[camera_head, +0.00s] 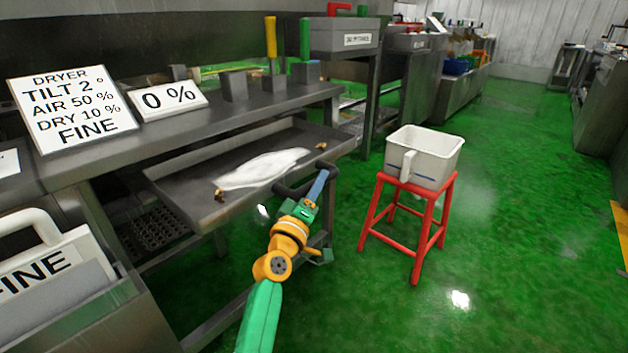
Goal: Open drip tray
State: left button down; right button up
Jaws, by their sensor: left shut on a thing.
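The drip tray (185,190) is a wide, shallow dark grey metal tray under the front edge of the steel bench. It stands out in front of the bench, and its inside shows. A white patch (262,168) and a few small brown bits lie in it. A dark handle (290,191) is at the tray's front edge. My left gripper (311,196), on the green and orange arm, is at this handle and shut on it. The jaws partly hide the handle. My right gripper is out of view.
Signs (72,105) and upright levers (270,38) stand on the bench. A red stool (430,222) with a white bin (423,157) stands to the right of the tray. A bin marked FINE (45,262) is at lower left. Green floor (520,250) is clear at right.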

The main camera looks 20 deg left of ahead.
pick_arm(q)
jog(key=shift+s+d, duration=0.1)
jog(key=shift+d, duration=0.1)
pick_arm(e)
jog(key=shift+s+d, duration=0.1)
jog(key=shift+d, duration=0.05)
pick_arm(q)
jog(key=c, duration=0.6)
grip_release()
jog(key=p+v, duration=0.1)
jog(key=v, duration=0.6)
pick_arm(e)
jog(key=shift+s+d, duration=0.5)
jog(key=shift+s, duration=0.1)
pick_arm(q)
jog(key=shift+f, duration=0.1)
